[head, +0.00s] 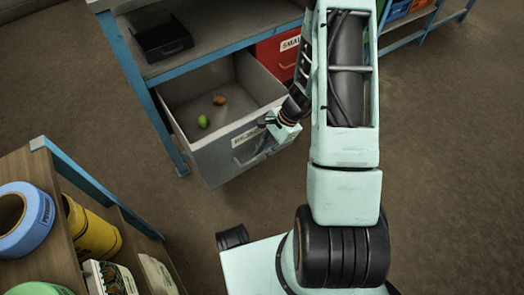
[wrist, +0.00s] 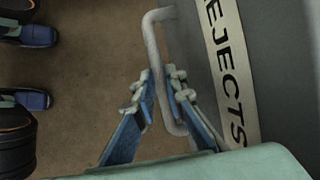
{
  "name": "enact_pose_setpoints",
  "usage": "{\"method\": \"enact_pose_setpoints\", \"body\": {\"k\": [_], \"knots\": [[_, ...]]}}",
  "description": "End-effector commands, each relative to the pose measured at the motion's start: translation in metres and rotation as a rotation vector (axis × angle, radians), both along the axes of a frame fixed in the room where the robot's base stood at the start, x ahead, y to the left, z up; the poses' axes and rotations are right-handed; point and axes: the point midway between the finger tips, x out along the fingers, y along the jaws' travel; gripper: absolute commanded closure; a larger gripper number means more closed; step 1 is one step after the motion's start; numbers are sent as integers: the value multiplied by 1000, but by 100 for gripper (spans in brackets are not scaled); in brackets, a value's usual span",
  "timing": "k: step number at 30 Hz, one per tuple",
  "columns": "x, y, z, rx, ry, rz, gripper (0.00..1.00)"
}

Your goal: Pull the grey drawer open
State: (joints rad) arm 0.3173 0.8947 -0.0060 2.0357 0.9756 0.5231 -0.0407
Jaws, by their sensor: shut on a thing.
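The grey drawer (head: 205,157) stands pulled out from under the blue-framed shelf unit in the head view, its inside showing. A green round thing (head: 203,121) and an orange-brown one (head: 219,99) lie in it. Its front fills the right of the wrist view (wrist: 275,70) and bears a label (wrist: 228,75) reading "REJECTS". The pale bar handle (wrist: 152,40) runs beside the label. My gripper (wrist: 160,85) is shut on the handle, with one finger on each side of the bar. In the head view my gripper (head: 268,135) is at the drawer front, partly hidden by my wrist.
A red drawer (head: 278,50) sits right of the grey one, and a black tray (head: 163,41) stands on the shelf above. Floor is clear in front of the drawer.

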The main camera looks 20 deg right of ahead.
Motion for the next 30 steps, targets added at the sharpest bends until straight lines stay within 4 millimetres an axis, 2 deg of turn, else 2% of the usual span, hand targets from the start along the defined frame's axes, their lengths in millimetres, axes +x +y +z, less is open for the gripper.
{"method": "enact_pose_setpoints", "body": {"k": [2,3,7,15,19,23,30], "knots": [[0,-1,0,-1,-1,-1,100],[0,-1,0,-1,-1,-1,86],[0,0,0,-1,-1,-1,71],[0,0,0,-1,-1,-1,71],[1,-3,7,-1,-2,-2,71],[1,-11,24,-3,-4,-1,71],[-2,-32,68,-3,-5,-2,71]]}}
